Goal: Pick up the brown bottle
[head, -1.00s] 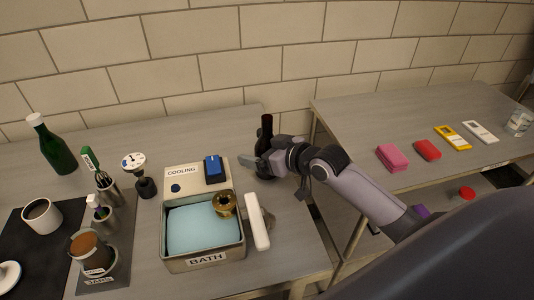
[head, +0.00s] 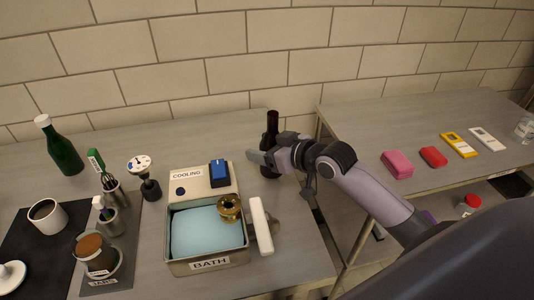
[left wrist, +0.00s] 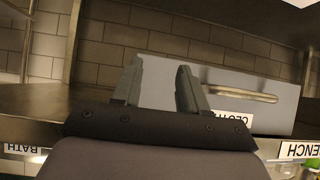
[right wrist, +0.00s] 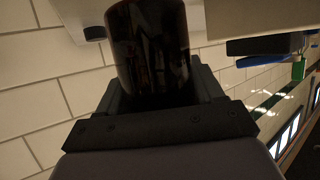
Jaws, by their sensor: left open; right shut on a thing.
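The dark brown bottle (head: 271,130) stands upright at the back right of the left table in the head view. My right gripper (head: 264,160) is around its body, and the arm hides part of it. In the right wrist view the bottle (right wrist: 150,45) fills the space between the fingers of my right gripper (right wrist: 155,95), which is shut on it. I cannot tell whether its base touches the table. My left gripper (left wrist: 160,85) is open and empty in the left wrist view, and it is not in the head view.
The cooling bath (head: 207,264) with a brass part (head: 230,208) stands left of the bottle. A white bar-shaped handle (head: 261,226) is at its right. A green bottle (head: 60,147) is far left. A gap separates this table from the right one, which holds pink (head: 397,164) and red (head: 433,156) packs.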

